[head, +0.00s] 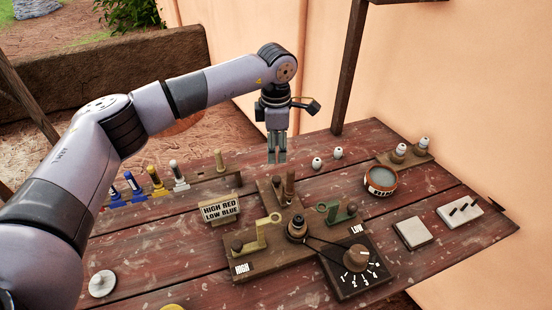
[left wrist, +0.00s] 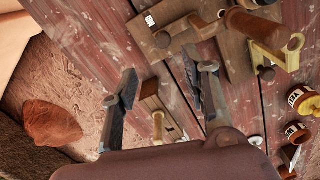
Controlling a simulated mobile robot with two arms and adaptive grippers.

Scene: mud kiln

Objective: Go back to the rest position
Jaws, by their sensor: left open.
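My left arm comes in from the left in the head view and reaches over the far part of the red wooden table (head: 150,245). My left gripper (head: 277,160) points down above the table's back edge, behind the wooden device with the dial. In the left wrist view the two fingers of my left gripper (left wrist: 160,80) stand apart with nothing between them. The right gripper shows in neither view.
The wooden device (head: 262,258) with pegs and a dial (head: 356,258) fills the table's middle. A "HIGH RED LOW BLUE" sign (head: 220,209), coloured pegs (head: 156,182), a round bowl (head: 381,180) and white knobs (head: 317,163) surround it. A wooden post (head: 349,70) and wall stand behind.

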